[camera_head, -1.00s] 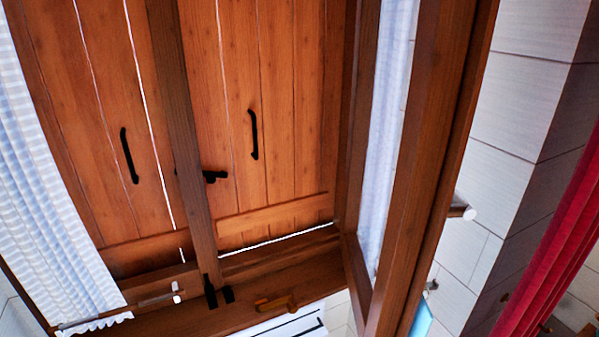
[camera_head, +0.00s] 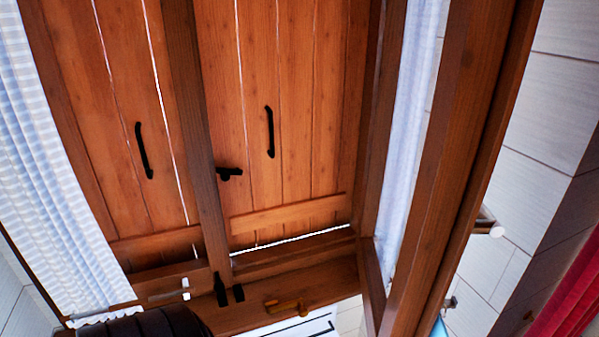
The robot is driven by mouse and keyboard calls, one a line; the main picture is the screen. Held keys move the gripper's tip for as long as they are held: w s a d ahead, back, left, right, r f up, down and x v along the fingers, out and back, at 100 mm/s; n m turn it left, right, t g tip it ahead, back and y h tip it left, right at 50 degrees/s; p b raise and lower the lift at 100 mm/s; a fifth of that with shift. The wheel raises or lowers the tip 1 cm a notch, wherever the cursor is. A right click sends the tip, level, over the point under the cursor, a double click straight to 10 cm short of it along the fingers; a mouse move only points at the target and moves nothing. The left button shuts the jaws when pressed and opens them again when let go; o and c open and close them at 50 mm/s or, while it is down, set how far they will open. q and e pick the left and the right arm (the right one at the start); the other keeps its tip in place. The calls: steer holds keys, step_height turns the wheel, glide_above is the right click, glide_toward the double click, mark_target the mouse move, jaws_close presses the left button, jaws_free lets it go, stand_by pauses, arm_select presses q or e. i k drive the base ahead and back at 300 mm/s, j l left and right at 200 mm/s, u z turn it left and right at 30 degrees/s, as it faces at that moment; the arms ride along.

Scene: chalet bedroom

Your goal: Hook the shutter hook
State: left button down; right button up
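Two wooden plank shutters, the left one (camera_head: 115,200) and the right one (camera_head: 290,175), stand closed behind a dark wooden window post (camera_head: 193,130). Each has a black vertical handle, the left handle (camera_head: 143,150) and the right handle (camera_head: 270,132). A small black piece, which looks like the shutter hook (camera_head: 228,173), sticks out on the right shutter beside the post. I cannot tell whether it is engaged, as the post covers part of that area. Neither gripper's fingers show.
An open window sash (camera_head: 470,140) juts out at the right. A checked curtain (camera_head: 55,190) hangs at the left, a red one (camera_head: 570,290) at lower right. A dark ribbed form (camera_head: 155,322) covers the lower left edge.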

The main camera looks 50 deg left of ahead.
mark_target(226, 173)
steer(key=j+z, duration=0.35)
steer(key=z, duration=0.2)
steer(key=i+j+u, duration=0.1)
steer(key=j+u, duration=0.3)
steer(key=j, duration=0.2)
steer(key=j+u, duration=0.1)
steer(key=u, duration=0.35)
steer(key=j+u, duration=0.1)
steer(key=u, duration=0.75)
steer(key=i+j+u, duration=0.1)
steer(key=u, duration=0.35)
steer(key=j+u, duration=0.1)
steer(key=u, duration=0.35)
steer(key=i+u, duration=0.1)
steer(key=u, duration=0.35)
steer(key=i+u, duration=0.1)
steer(key=u, duration=0.3)
